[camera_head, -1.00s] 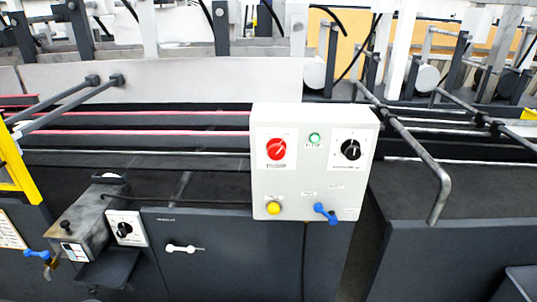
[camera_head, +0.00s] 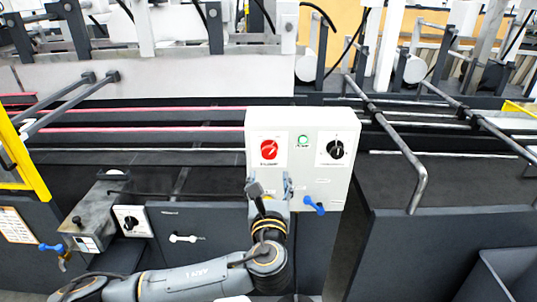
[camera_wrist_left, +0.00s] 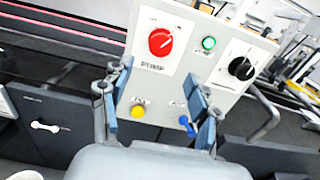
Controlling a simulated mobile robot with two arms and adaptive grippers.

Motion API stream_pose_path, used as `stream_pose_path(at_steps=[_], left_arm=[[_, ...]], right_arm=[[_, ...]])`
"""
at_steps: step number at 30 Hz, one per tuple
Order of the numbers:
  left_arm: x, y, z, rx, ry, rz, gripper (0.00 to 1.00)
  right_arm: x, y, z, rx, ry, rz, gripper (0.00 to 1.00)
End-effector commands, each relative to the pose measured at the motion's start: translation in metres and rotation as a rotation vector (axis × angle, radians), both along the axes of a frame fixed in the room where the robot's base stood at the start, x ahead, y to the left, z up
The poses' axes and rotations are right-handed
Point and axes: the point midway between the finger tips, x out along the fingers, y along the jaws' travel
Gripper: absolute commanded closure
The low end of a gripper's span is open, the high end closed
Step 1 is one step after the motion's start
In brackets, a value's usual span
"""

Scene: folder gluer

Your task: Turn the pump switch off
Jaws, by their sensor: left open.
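A light grey control box (camera_head: 345,122) stands on the machine's side. It carries a red rotary knob (camera_head: 268,150) on a white plate at upper left, and the knob also shows in the left wrist view (camera_wrist_left: 160,42). My left gripper (camera_head: 270,187) is open and empty, in front of the box's lower left part, below the red knob. In the left wrist view its fingers (camera_wrist_left: 162,95) stand apart. My right gripper is not in view.
A yellow button (camera_wrist_left: 138,111) and a blue valve handle (camera_head: 314,205) sit low on the box. Another black knob (camera_head: 130,222) is on a plate at left, beside a white handle (camera_head: 184,238). Metal rods (camera_head: 397,140) extend right of the box.

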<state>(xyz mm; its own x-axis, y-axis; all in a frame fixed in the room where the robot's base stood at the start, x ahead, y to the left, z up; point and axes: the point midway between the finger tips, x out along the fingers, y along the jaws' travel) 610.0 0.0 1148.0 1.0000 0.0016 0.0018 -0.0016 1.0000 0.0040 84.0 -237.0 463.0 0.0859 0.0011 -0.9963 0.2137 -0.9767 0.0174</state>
Motion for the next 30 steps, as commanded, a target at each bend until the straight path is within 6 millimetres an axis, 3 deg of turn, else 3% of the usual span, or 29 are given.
stream_pose_path(at_steps=[6,15,29,30], left_arm=[[0.048,0.0,0.003,0.0,0.001,0.002,0.39],[0.091,0.0,0.0,-0.001,0.003,0.0,0.39],[0.101,-0.001,-0.001,-0.003,0.003,-0.002,0.39],[0.101,0.0,-0.001,-0.003,0.003,-0.002,0.45]], right_arm=[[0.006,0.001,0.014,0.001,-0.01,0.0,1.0],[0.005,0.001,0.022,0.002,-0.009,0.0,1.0],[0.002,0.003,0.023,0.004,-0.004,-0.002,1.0],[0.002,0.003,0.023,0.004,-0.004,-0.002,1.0]])
